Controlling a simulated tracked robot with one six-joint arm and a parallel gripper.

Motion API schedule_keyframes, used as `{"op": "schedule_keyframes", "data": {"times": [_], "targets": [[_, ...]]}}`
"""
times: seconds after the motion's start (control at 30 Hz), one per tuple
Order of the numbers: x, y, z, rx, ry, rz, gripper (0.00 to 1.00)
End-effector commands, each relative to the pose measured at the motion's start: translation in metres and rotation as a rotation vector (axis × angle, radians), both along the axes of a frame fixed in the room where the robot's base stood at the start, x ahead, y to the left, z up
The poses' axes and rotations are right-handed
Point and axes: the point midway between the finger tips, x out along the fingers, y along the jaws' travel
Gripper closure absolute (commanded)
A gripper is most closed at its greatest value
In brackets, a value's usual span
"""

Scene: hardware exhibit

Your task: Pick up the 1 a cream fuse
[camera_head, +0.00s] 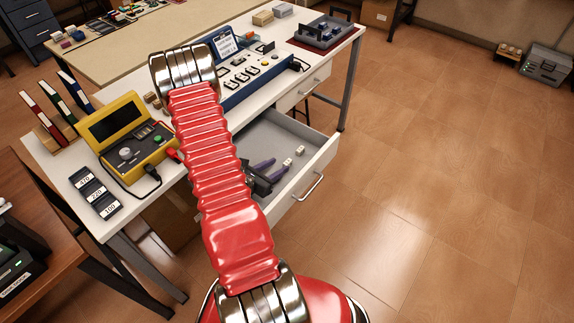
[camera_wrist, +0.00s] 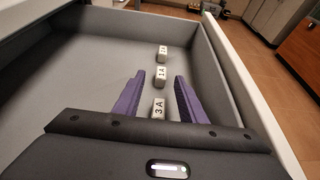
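Three small cream fuses lie in a row in the open grey drawer. In the wrist view the nearest reads 3 A (camera_wrist: 158,109). The middle one appears to read 1 A (camera_wrist: 161,77). The label of the farthest fuse (camera_wrist: 162,53) is too small to read surely. My gripper (camera_wrist: 160,84) is open, with its purple fingers on either side of the row. The 3 A fuse shows between the fingers, and the middle fuse shows between the fingertips. No fuse is gripped. In the head view my gripper (camera_head: 265,172) is inside the drawer, with two fuses beyond it.
The drawer's walls (camera_head: 325,154) surround my gripper. The workbench (camera_head: 75,163) above it carries a yellow meter (camera_head: 135,140), a blue panel (camera_head: 255,85) and labelled black blocks (camera_head: 95,192).

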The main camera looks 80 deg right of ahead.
Motion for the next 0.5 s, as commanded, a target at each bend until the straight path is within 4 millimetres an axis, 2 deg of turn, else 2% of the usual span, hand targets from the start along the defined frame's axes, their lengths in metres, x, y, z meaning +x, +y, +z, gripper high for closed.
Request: {"op": "schedule_keyframes", "data": {"times": [0.17, 0.5], "targets": [[-0.005, -0.008, -0.005, 0.0, 0.0, -0.003, 0.62], [-0.02, -0.04, -0.022, 0.0, 0.0, -0.002, 0.62]]}}
